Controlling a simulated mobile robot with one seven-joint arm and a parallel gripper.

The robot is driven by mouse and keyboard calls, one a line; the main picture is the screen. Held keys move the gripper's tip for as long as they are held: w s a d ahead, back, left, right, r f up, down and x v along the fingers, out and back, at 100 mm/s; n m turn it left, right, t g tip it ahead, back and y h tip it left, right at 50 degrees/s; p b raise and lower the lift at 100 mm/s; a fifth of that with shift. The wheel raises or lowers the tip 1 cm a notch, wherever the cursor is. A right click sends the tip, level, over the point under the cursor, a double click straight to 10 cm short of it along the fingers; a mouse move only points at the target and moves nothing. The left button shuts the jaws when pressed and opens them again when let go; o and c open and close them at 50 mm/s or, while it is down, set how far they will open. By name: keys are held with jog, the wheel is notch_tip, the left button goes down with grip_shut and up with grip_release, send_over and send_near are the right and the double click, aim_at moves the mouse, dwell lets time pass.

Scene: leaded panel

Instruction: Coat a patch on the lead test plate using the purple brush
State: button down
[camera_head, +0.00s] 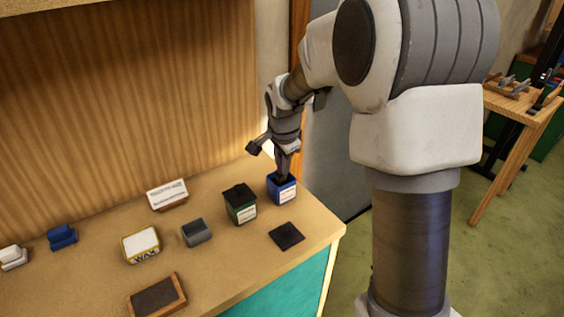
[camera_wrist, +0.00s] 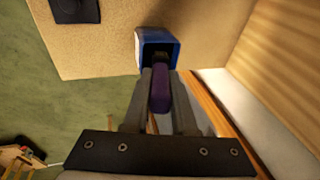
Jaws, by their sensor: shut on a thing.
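My gripper (camera_wrist: 161,92) is shut on the purple brush (camera_wrist: 161,90), which shows between the two fingers in the wrist view. The brush points down, and its dark end is at the opening of a blue box (camera_wrist: 172,38). In the head view my gripper (camera_head: 283,172) is right above this blue box (camera_head: 282,189), which has a white label. How deep the brush end sits in the box is hard to tell. A dark square plate (camera_head: 287,236), likely the lead test plate, lies flat near the bench's front right corner. It also shows in the wrist view (camera_wrist: 75,10).
A dark green box (camera_head: 240,204) with a label stands left of the blue box. A grey block (camera_head: 196,232), a yellow-edged tin (camera_head: 141,244), a white sign (camera_head: 167,194), a wood-framed dark pad (camera_head: 157,297) and a blue block (camera_head: 62,237) stand farther left.

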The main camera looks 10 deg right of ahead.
jog(key=shift+f+b, duration=0.45)
jog(key=shift+b, duration=0.05)
dwell(1.5)
jog(key=shift+r+p, duration=2.3)
jog(key=shift+r, duration=1.3)
